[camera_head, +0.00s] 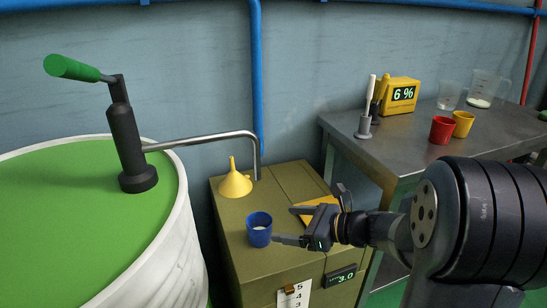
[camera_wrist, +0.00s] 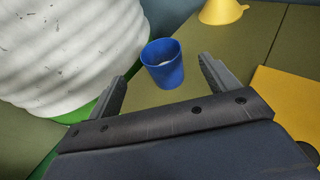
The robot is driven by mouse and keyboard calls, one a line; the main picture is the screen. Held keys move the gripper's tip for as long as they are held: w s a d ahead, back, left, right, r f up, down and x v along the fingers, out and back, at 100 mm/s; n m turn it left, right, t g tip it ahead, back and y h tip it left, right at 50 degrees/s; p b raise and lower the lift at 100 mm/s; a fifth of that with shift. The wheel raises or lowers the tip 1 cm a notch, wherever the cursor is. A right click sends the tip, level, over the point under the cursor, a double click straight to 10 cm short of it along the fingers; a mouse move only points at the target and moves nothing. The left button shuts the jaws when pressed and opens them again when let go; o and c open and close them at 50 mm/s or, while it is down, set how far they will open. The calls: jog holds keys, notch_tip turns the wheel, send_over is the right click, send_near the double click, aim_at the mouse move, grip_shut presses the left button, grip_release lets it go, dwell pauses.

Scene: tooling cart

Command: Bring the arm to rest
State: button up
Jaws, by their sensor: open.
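My gripper (camera_head: 305,215) is at the end of my dark arm, above the olive cart top (camera_head: 228,210). In the wrist view my gripper (camera_wrist: 165,88) shows its two fingers spread apart with nothing held between them. A blue cup (camera_head: 259,234) stands upright on the cart top, just beyond the fingertips. In the wrist view the blue cup (camera_wrist: 163,66) appears ahead of the gap between the fingers, with something pale inside. My arm comes in from the right and hides part of the cart and a yellow flat item (camera_head: 312,207).
A yellow funnel (camera_head: 235,184) stands behind the cup. A white drum (camera_head: 165,255) with a green top and hand pump (camera_head: 125,140) is at left. A metal table (camera_head: 350,130) at right holds a yellow display box (camera_head: 401,95), a red cup (camera_head: 441,131) and a yellow cup (camera_head: 463,123).

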aim_at(249, 219)
jog(key=b+x, duration=0.4)
jog(key=x, duration=0.7)
jog(key=shift+f, duration=0.2)
jog(key=shift+r+p, duration=0.25)
jog(key=shift+p, duration=0.05)
jog(key=shift+r+p, duration=0.55)
jog(key=shift+r, duration=0.65)
jog(key=shift+f, duration=0.15)
